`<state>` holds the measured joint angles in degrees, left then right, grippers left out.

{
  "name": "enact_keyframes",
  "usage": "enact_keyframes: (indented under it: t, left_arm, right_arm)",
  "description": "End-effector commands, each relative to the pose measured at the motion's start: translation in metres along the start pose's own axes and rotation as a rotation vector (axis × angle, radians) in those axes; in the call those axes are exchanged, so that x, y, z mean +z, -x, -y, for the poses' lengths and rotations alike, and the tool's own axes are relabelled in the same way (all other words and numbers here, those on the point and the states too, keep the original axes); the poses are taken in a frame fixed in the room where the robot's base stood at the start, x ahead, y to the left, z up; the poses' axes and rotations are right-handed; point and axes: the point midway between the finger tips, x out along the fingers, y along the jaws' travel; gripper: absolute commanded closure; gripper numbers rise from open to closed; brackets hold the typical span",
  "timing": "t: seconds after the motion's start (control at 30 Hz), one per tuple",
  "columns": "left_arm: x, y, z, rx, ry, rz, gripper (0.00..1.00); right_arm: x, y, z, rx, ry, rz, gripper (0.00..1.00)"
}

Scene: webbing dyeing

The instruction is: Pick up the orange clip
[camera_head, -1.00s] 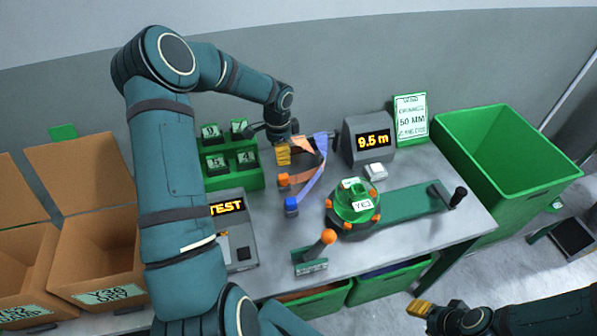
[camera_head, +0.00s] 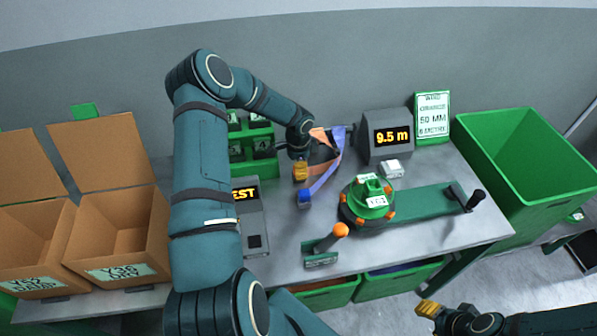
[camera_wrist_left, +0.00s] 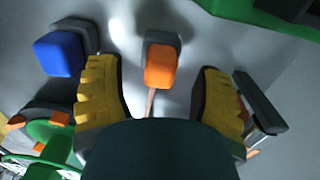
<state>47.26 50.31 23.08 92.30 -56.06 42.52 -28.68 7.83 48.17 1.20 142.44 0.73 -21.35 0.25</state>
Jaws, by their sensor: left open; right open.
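The orange clip (camera_wrist_left: 160,66) shows in the left wrist view, between the two yellow fingers of my left gripper (camera_wrist_left: 155,90). The fingers stand apart on either side of it, with a gap at each side. In the head view my left gripper (camera_head: 301,170) hangs over the table where the clip lies and hides the clip. A blue clip (camera_head: 305,197) lies close by and also shows in the left wrist view (camera_wrist_left: 58,54), left of the left finger. My right gripper (camera_head: 429,308) is open and empty at the lower right, away from the table top.
Orange and blue webbing (camera_head: 325,172) runs behind the clips. A green round device (camera_head: 367,199) and an orange-knobbed lever (camera_head: 340,230) stand to the right. A green numbered rack (camera_head: 262,153) and a display box (camera_head: 252,215) stand to the left.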

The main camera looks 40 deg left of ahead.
Motion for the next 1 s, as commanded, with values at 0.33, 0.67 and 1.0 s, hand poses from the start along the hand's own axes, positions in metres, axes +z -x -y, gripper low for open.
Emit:
enact_keyframes:
  t: [0.33, 0.67, 1.0]
  left_arm:
    - [0.0, -0.022, 0.001, -0.001, 0.0, -0.001, 0.33]
    - [0.0, -0.022, 0.0, -0.001, 0.0, 0.0, 0.99]
    - [0.0, -0.022, 0.0, 0.0, 0.0, 0.0, 1.0]
  right_arm:
    - [0.0, -0.001, 0.0, 0.0, 0.0, 0.0, 0.53]
    - [0.0, -0.001, 0.0, 0.0, 0.0, 0.0, 0.53]
    - [0.0, -0.001, 0.0, 0.0, 0.0, 0.0, 0.53]
